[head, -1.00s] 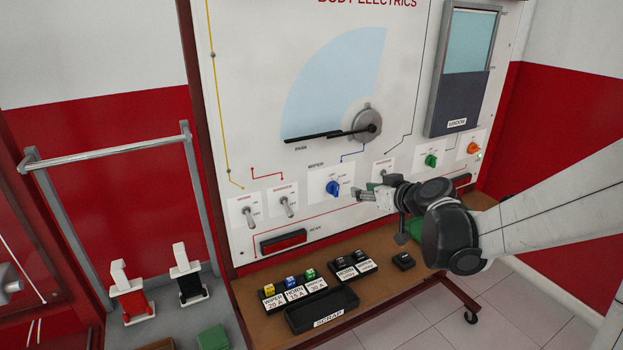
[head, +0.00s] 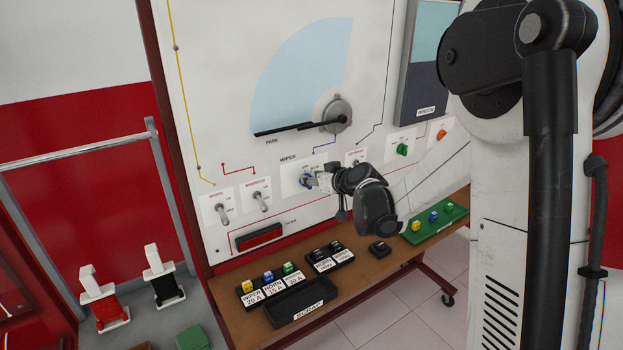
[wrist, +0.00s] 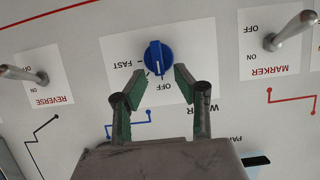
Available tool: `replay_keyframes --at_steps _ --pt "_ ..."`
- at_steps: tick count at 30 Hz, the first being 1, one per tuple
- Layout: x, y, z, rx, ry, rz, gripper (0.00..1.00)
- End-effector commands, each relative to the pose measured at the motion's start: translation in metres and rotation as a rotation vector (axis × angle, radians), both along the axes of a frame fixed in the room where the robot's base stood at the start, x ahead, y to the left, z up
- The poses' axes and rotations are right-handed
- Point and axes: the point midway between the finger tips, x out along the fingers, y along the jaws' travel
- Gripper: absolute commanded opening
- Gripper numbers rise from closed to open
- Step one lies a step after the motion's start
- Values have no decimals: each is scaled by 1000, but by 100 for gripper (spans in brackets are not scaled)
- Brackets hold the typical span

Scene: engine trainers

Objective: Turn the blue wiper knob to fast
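The blue wiper knob (wrist: 158,57) sits on a white plate on the panel, with FAST printed to its left and OFF on the gripper side in the upside-down wrist view. Its grip lies upright in that picture, its white mark towards OFF. My gripper (wrist: 158,76) is open, its green-padded fingertips to either side of the knob's near end, with gaps visible. In the head view the knob (head: 306,181) is partly hidden by my gripper (head: 315,181), which reaches it from the right. The black wiper arm (head: 290,129) rests at PARK.
The marker switch (wrist: 290,30) and reverse switch (wrist: 22,74) flank the knob. A green knob (head: 402,150) and an orange knob (head: 441,134) are farther right. Below, the bench holds fuse blocks, a black scrap tray (head: 300,303) and a green tray (head: 445,222).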

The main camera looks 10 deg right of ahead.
Motion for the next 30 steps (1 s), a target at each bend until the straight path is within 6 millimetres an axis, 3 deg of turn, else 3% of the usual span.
replay_keyframes --at_steps 13,20,30 --pt "9 3 -4 1 0 0 29" --pt "9 3 -4 1 0 0 1" --pt "9 3 -4 15 5 0 0"
